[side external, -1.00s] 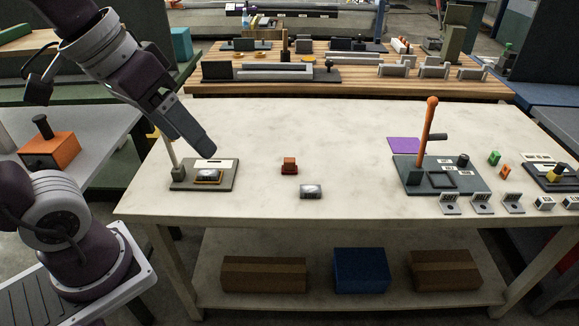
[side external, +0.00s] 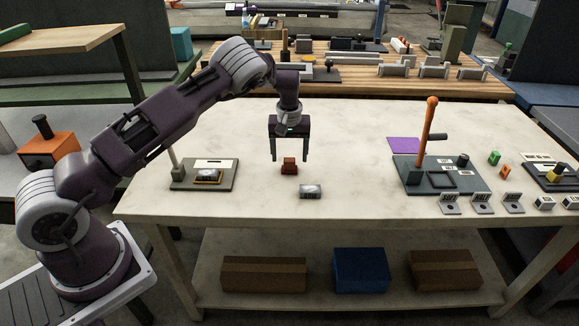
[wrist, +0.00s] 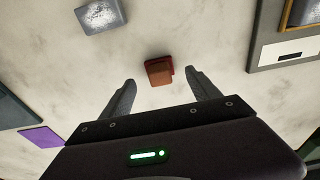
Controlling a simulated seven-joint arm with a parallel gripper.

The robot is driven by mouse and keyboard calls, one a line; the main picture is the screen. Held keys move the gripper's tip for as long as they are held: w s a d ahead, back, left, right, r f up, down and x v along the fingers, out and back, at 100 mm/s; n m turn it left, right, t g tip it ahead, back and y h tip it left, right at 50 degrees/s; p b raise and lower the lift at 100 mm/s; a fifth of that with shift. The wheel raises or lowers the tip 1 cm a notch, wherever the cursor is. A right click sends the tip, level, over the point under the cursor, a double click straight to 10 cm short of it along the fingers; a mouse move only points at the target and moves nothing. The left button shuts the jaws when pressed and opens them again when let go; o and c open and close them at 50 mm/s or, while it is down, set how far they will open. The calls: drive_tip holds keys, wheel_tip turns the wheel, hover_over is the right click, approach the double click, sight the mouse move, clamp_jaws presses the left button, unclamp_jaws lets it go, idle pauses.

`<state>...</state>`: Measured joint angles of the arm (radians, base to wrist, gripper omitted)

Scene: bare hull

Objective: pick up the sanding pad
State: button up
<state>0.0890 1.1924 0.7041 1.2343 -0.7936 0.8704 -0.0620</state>
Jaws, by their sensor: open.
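The sanding pad, which I take to be the small red-brown block (side external: 289,168), sits on the pale worktable left of its middle. In the wrist view the block (wrist: 159,71) shows a brown upper part over a redder base. My gripper (side external: 290,158) points down above the block, with its fingers spread and empty. In the wrist view the block lies near the gap between the fingertips (wrist: 160,80), slightly beyond them. I cannot tell the exact height of the fingertips above it.
A grey-topped metal block (side external: 310,191) lies just front-right of the pad. A dark fixture plate (side external: 221,184) is to the left. A fixture with an orange-topped lever (side external: 430,130) and a purple sheet (side external: 405,145) are to the right. The table between is clear.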

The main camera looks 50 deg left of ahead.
sight(290, 159)
drive_tip(key=f, duration=0.3)
drive_tip(key=shift+w+a+f, duration=0.15)
drive_tip(key=shift+w+f, duration=0.05)
drive_tip(key=shift+f, duration=0.2)
drive_tip(key=c, duration=1.4)
wheel_tip(290, 159, up, 10)
drive_tip(key=shift+r, duration=0.1)
drive_tip(key=shift+c, duration=0.2)
